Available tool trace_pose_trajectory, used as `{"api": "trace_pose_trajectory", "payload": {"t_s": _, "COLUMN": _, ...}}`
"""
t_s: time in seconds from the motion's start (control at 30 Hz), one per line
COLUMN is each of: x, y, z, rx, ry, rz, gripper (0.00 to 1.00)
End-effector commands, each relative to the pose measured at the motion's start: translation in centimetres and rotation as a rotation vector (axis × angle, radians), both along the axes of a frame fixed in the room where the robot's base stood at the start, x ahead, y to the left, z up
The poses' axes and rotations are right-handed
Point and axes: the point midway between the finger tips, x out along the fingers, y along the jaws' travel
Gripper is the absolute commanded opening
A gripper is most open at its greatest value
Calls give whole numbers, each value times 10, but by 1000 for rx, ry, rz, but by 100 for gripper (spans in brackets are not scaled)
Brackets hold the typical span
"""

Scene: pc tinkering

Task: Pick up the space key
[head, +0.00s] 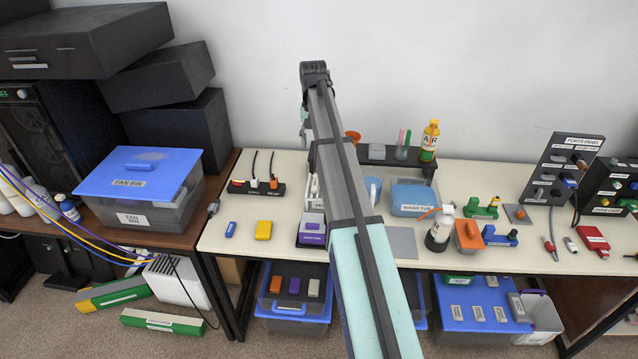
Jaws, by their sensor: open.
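I cannot make out a piece that is clearly the space key. Small unlabelled pieces are in the head view: a blue one (231,229) and a yellow one (264,230) lie on the left of the white table. An orange one (276,285), a purple one (295,286) and a grey one (314,288) sit in a row on a dark top below the table. My arm rises across the middle of the view and hides part of the table.
A fan bin (138,185) stands on the brown table at left. The white table's front left is mostly clear.

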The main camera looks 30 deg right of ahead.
Motion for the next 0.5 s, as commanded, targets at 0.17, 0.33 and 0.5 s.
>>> {"api": "trace_pose_trajectory", "payload": {"t_s": 0.17, "x": 0, "y": -2, "z": -14, "rx": 1, "ry": -2, "rz": -2, "gripper": 52}}
{"api": "trace_pose_trajectory", "payload": {"t_s": 0.33, "x": 0, "y": -2, "z": -47, "rx": 1, "ry": -1, "rz": -2, "gripper": 52}}
{"api": "trace_pose_trajectory", "payload": {"t_s": 0.5, "x": 0, "y": -2, "z": -79, "rx": 1, "ry": -1, "rz": -2, "gripper": 52}}
